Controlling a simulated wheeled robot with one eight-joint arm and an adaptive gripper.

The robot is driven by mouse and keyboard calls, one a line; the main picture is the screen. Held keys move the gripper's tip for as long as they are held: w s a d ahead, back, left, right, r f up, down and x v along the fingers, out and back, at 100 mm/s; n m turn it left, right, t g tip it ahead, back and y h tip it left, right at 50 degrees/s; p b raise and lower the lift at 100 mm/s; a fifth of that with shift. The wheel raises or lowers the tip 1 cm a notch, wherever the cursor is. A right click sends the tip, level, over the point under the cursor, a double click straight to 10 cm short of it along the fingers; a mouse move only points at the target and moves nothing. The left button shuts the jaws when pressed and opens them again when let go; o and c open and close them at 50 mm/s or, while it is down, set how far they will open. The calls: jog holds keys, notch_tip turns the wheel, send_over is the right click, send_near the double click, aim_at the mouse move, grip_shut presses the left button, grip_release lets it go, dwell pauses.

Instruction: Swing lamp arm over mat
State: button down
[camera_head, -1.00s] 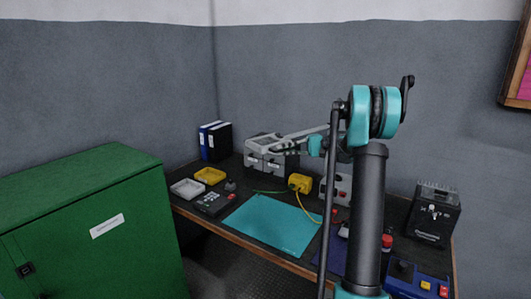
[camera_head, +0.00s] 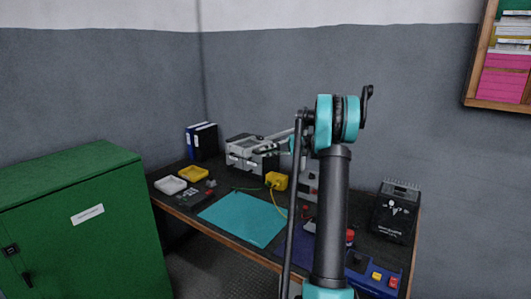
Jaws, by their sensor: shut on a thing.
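The teal mat (camera_head: 243,219) lies flat on the dark bench. A pale grey bar, which looks like the lamp arm (camera_head: 279,135), slants above the back of the bench, in front of a grey instrument box. My gripper (camera_head: 266,150) is small in the view, behind my upright arm link and left of its teal wrist. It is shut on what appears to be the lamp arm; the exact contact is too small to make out. The bar shows behind the mat in the picture. The lamp's base is not clearly visible, and my arm covers part of that area.
The grey box (camera_head: 250,160), a yellow device (camera_head: 277,181) with a cable, white (camera_head: 170,185) and yellow (camera_head: 193,173) trays and binders (camera_head: 202,141) stand on the bench. A black unit (camera_head: 396,211) is at right. A green cabinet (camera_head: 75,225) is at front left.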

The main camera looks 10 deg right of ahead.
jog(key=c, duration=1.6)
grip_release()
jog(key=shift+w, duration=0.1)
